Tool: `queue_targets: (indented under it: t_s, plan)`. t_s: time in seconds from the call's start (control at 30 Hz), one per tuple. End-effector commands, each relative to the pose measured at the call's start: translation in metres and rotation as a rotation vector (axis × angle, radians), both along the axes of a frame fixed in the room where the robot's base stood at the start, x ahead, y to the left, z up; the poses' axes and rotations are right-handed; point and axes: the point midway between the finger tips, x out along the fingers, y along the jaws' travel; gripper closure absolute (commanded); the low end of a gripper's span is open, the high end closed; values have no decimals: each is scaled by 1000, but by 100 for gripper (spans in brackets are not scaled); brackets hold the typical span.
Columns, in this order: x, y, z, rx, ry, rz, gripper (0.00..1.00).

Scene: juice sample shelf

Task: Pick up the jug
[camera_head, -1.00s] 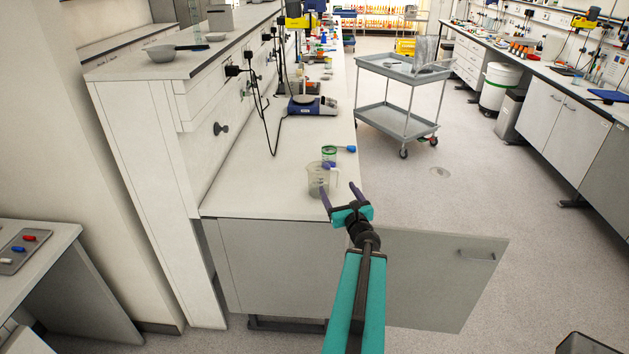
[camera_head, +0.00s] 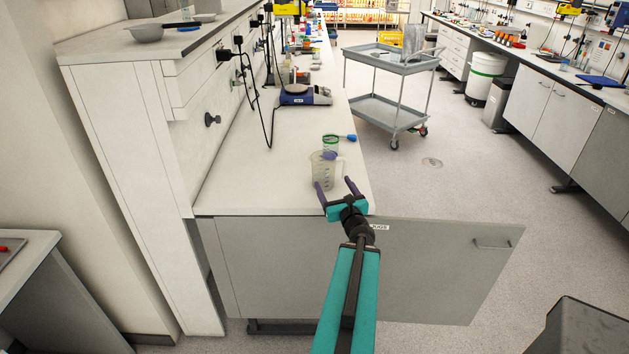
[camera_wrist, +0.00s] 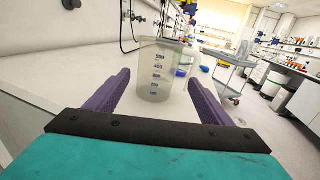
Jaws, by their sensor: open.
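The jug (camera_head: 323,172) is a clear plastic measuring jug with printed marks, standing upright near the front end of the white bench. It also shows in the wrist view (camera_wrist: 156,75), ahead of and between my fingers. My gripper (camera_head: 335,188) is open, with one purple finger to either side of the jug's near face. In the wrist view my gripper (camera_wrist: 155,92) holds nothing, and I cannot tell whether a finger touches the jug. A purple patch shows at the jug's rim in the head view.
A container with a green band (camera_head: 330,143) stands just behind the jug, with a blue-ended item (camera_head: 350,138) beside it. A blue-and-white device (camera_head: 304,96) is farther back. A cabinet door (camera_head: 450,265) stands open at the bench front. A grey trolley (camera_head: 385,110) stands right.

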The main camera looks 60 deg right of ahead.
Motion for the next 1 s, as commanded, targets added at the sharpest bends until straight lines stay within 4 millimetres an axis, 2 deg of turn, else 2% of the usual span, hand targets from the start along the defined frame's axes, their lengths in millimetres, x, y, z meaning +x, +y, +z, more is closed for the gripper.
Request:
queue_targets:
  t_s: [0.03,0.13,0.63,1.0]
  plan:
    - [0,0,-9,0,0,0,25]
    - [0,0,-13,0,0,0,25]
    - [5,4,-14,0,0,8,25]
    - [12,-1,-17,0,0,12,25]
